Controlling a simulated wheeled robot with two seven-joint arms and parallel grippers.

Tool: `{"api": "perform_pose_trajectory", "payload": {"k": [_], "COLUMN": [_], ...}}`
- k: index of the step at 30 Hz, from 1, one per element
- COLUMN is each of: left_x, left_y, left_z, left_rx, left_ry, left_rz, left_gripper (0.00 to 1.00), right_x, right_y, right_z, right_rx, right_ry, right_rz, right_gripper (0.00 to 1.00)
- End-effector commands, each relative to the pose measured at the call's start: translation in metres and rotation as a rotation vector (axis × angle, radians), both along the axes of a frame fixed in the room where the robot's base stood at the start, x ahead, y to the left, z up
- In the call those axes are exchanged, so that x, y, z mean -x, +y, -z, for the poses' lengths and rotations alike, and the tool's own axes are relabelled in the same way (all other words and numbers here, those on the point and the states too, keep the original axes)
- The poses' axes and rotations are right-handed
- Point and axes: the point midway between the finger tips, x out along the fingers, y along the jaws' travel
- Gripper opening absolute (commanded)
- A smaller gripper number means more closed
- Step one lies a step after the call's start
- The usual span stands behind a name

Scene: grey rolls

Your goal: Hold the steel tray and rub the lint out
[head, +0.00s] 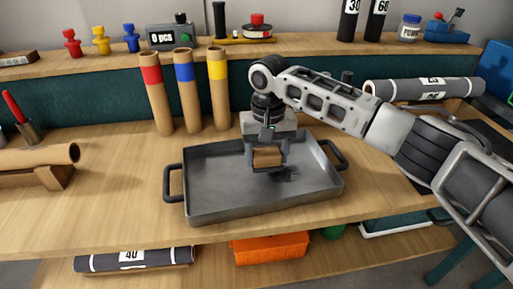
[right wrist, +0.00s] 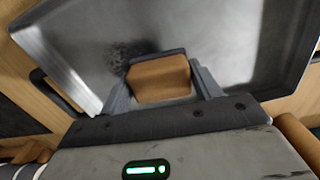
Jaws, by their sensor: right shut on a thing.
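The steel tray (head: 213,186) lies on the wooden bench, with a black handle at each end. Its grey floor also fills much of the right wrist view (right wrist: 235,40). A dark patch of lint (head: 288,176) marks the tray floor; in the right wrist view it shows as dark specks (right wrist: 122,54) beside the block. My right gripper (head: 267,164) points down inside the tray, shut on a tan block (right wrist: 160,80) with a dark edge. The block is at or very near the floor; I cannot tell if it touches. My left gripper is out of view, and no hand holds the tray's handles.
Three cardboard tubes with red, blue and yellow tops (head: 187,95) stand behind the tray. A brown roll on a wooden cradle (head: 40,160) lies at left, a grey roll (head: 425,90) at right. An orange bin (head: 270,248) sits below.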

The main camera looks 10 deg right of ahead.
Motion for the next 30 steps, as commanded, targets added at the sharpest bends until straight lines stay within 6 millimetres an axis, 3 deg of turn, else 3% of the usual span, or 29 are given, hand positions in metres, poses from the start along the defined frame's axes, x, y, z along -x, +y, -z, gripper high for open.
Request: {"api": "perform_pose_trajectory", "payload": {"k": [12,21,30], "left_x": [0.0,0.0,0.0], "left_y": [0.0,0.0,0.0], "left_z": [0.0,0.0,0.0], "left_rx": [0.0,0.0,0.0], "left_ry": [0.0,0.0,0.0], "left_rz": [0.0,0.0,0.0], "left_gripper": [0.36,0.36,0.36], "right_x": [-0.007,-0.008,-0.007], "right_y": [-0.084,-0.082,-0.082], "right_z": [0.0,-0.032,-0.035], "right_rx": [0.002,-0.001,-0.001], "right_ry": [0.001,0.001,0.002], "right_rz": [0.002,-0.003,-0.003], "right_gripper": [0.45,0.45,0.45]}}
